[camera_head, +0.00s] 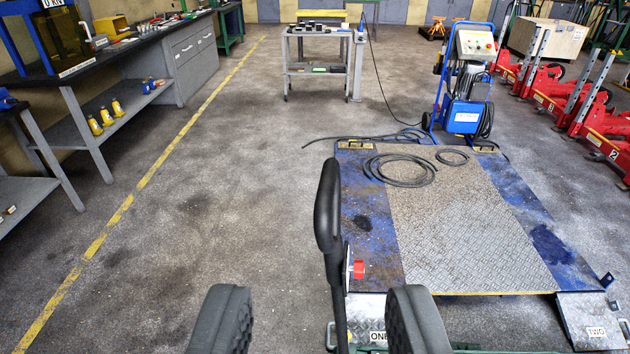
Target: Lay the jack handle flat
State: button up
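The jack handle (327,215) stands nearly upright in the lower middle of the view, with a thick black grip on top and a thin dark shaft running down to the bottom edge. The jack it belongs to is not clearly visible. My gripper (318,312) is open, its two black ribbed fingers wide apart at the bottom edge. The shaft passes between the fingers in the picture, nearer the right one, with the grip above the fingertips. I see no clear contact; the depth between them is hard to tell.
A blue-edged lift platform (460,230) with a coiled hose (400,182) lies right of the handle. A red knob (359,269) is close to the shaft. A blue control cart (466,85) and red lifting units (552,88) stand behind. The floor on the left is clear up to the workbench (110,50).

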aim_at(327, 210)
jog(key=i, duration=0.95)
jog(key=z, duration=0.05)
